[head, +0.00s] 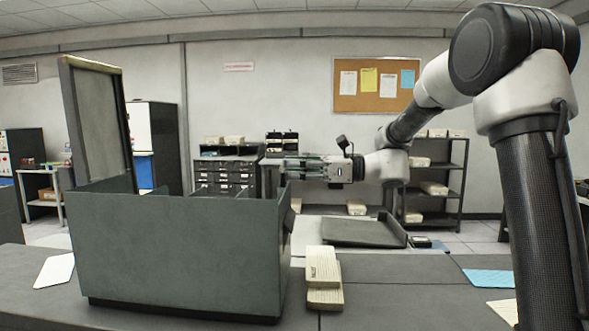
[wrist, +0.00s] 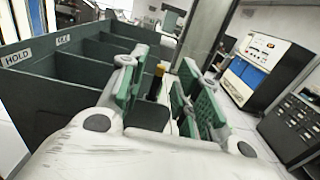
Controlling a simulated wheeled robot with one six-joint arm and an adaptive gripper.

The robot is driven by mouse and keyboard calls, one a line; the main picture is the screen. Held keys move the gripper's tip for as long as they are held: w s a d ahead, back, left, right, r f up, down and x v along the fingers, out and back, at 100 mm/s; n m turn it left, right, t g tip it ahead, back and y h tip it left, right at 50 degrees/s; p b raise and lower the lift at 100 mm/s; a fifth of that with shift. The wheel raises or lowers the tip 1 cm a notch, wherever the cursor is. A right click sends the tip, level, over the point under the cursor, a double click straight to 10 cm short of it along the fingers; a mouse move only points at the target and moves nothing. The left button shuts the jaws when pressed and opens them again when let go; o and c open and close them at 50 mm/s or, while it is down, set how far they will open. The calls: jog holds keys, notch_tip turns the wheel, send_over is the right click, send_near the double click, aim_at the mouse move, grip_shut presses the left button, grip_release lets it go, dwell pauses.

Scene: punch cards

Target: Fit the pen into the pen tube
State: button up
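The pen (wrist: 156,84), dark with a yellow-orange end, stands upright between my gripper's fingers in the wrist view. My gripper (wrist: 160,78) has green fingers that stand apart, and a gap shows between the pen and the right finger. In the head view my gripper (head: 284,166) reaches left to the right end of the grey-green box (head: 180,250), at about its rim height. A small dark upright shape hangs by the fingertips there, too small to make out. I cannot pick out the pen tube for sure.
A dark tray (head: 364,232) sits behind. The desk's right part is mostly clear.

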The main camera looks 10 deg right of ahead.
jog(key=shift+d, duration=0.1)
jog(key=v, duration=1.1)
jog(key=shift+d, duration=0.35)
jog(key=shift+s, duration=0.15)
